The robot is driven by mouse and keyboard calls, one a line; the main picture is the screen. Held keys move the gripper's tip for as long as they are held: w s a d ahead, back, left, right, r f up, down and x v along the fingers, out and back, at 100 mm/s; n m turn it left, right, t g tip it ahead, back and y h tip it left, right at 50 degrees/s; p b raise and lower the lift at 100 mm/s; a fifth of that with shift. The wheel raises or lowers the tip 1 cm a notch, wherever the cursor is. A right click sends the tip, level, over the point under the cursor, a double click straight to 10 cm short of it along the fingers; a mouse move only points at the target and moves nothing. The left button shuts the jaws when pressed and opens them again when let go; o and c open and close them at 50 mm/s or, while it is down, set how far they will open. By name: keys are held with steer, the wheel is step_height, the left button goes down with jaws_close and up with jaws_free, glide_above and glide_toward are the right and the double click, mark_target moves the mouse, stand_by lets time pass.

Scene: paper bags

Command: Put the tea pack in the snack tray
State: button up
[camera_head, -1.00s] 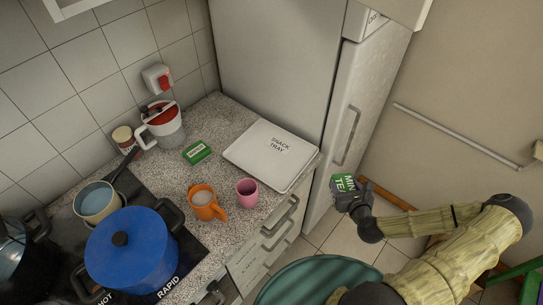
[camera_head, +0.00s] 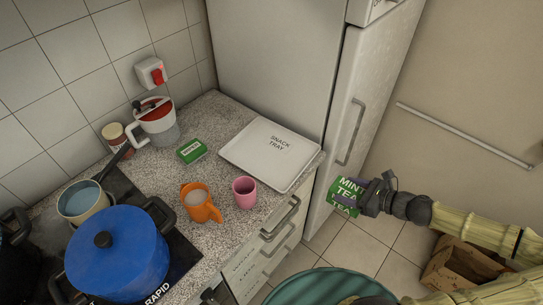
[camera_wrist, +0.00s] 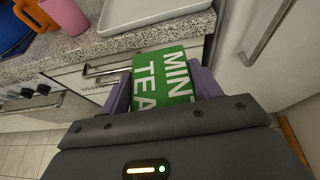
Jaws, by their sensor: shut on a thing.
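A green tea pack (camera_head: 346,195) with "MINT TEA" in white letters is in my gripper (camera_head: 368,194), to the right of the counter and in front of the fridge. In the wrist view the tea pack (camera_wrist: 163,78) sits between the two purple-grey fingers, which are shut on it. The snack tray (camera_head: 254,163) is a white, flat, labelled tray on the counter's right part, beside the fridge. Its near edge (camera_wrist: 130,24) shows at the top of the wrist view. The tray looks empty. My gripper is apart from it, to its right.
A pink cup (camera_head: 244,193) and an orange mug (camera_head: 200,203) stand near the counter's front edge, left of the tray. A small green box (camera_head: 192,151) lies behind them. A blue pot (camera_head: 117,255) is on the stove. The fridge (camera_head: 275,65) stands behind the tray.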

mark_target(338, 192)
steer(key=shift+n+g+y, duration=0.5)
steer(key=shift+n+g, duration=0.3)
steer(key=shift+g, duration=0.1)
steer(key=a+r, duration=0.1)
steer(key=a+b, duration=0.1)
steer(key=a+r, duration=0.1)
steer(key=shift+s+a+r, duration=0.3)
steer(key=shift+a, duration=0.1)
steer(key=w+a+r+b, duration=0.1)
steer(key=w+a+r, duration=0.3)
steer(key=a, duration=0.2)
steer(key=w+a+r+m+t+b, duration=0.1)
steer(key=w+a+r+b, duration=0.1)
steer(key=a, duration=0.5)
steer(key=w+a+r+b, duration=0.1)
steer(key=w+a+r, duration=0.4)
steer(key=w+a, duration=0.1)
steer(key=shift+w+a+r+t+h, duration=0.3)
steer(key=shift+a+t+h, duration=0.1)
steer(key=shift+a, duration=0.3)
step_height(338, 192, down, 6)
steer(key=shift+f, duration=0.15)
steer(key=shift+w, duration=0.15)
